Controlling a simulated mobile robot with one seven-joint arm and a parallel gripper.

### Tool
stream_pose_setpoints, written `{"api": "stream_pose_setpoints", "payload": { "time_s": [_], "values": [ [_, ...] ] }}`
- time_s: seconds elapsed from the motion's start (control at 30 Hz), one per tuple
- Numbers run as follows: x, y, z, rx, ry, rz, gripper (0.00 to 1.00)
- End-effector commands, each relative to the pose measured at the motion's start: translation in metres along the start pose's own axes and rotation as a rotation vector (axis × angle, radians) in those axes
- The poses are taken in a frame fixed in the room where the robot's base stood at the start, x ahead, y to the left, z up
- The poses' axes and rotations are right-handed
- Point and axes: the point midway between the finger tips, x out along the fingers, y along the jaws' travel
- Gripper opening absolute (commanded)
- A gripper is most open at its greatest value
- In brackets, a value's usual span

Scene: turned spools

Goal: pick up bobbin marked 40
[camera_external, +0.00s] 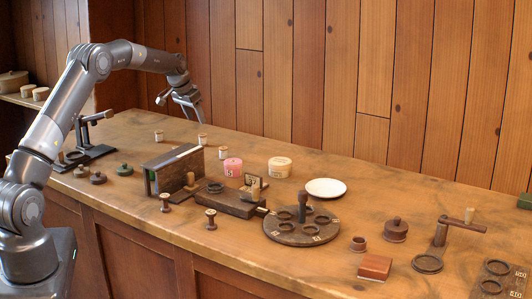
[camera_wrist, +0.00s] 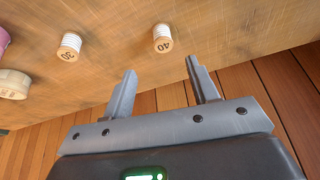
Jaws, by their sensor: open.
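The bobbin marked 40 (camera_wrist: 163,38) stands on the wooden table in the wrist view, a pale wooden spool wound with white thread, its number on the end. A like bobbin marked 30 (camera_wrist: 69,46) stands to its left. My gripper (camera_wrist: 160,78) is open and empty, its fingers apart from the bobbin, which shows beyond the gap between the tips. In the external view my gripper (camera_external: 189,103) is above the back left of the table. Small pale bobbins stand below it, one at the left (camera_external: 159,135) and two further right (camera_external: 202,139) (camera_external: 222,152); their numbers cannot be read there.
A pink tub (camera_external: 232,166) and a cream tub (camera_external: 280,167) stand right of the bobbins, near a white plate (camera_external: 326,188). A dark upright rack (camera_external: 172,171) and a round dark tray (camera_external: 280,230) stand nearer the front. The plank wall (camera_external: 300,70) closes the back.

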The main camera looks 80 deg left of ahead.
Motion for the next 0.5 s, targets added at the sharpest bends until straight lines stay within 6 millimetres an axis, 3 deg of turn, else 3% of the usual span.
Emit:
{"api": "stream_pose_setpoints", "payload": {
  "time_s": [0.2,0.5],
  "values": [
    [0.036,0.001,0.001,0.001,-0.002,0.001,0.54],
    [0.069,-0.004,0.001,0.001,-0.004,0.001,0.54]
  ]
}}
